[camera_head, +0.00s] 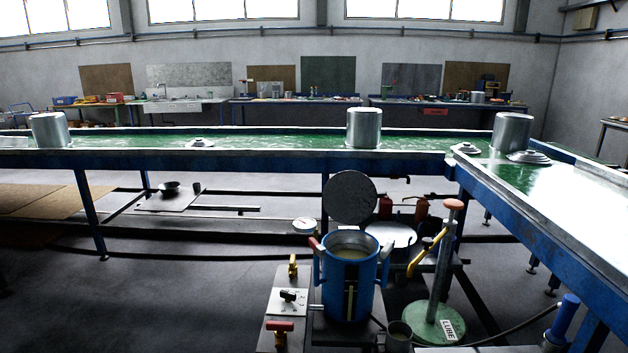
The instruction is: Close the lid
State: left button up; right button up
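A blue cylindrical pot (347,285) stands low in the middle of the camera_head view. Its top is open and its pale inside shows. A round dark grey lid (350,198) stands raised, nearly upright, behind and above the pot's rim. It is clear of the opening; how it joins the pot is hard to see. A red-tipped handle (316,244) sticks up at the rim's left. Neither of my grippers is in view.
A long blue-framed table with a green top (270,143) crosses behind the pot and turns toward the right front. It bears metal pots (364,128). A green round base marked LUBE (433,324) with a red-topped post stands right of the pot. Valves (280,330) sit left.

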aim_at(349, 198)
jog(key=u, duration=1.3)
jog(key=i, duration=5.25)
jog(key=z, duration=4.35)
jog(key=i, duration=0.95)
jog(key=z, duration=0.05)
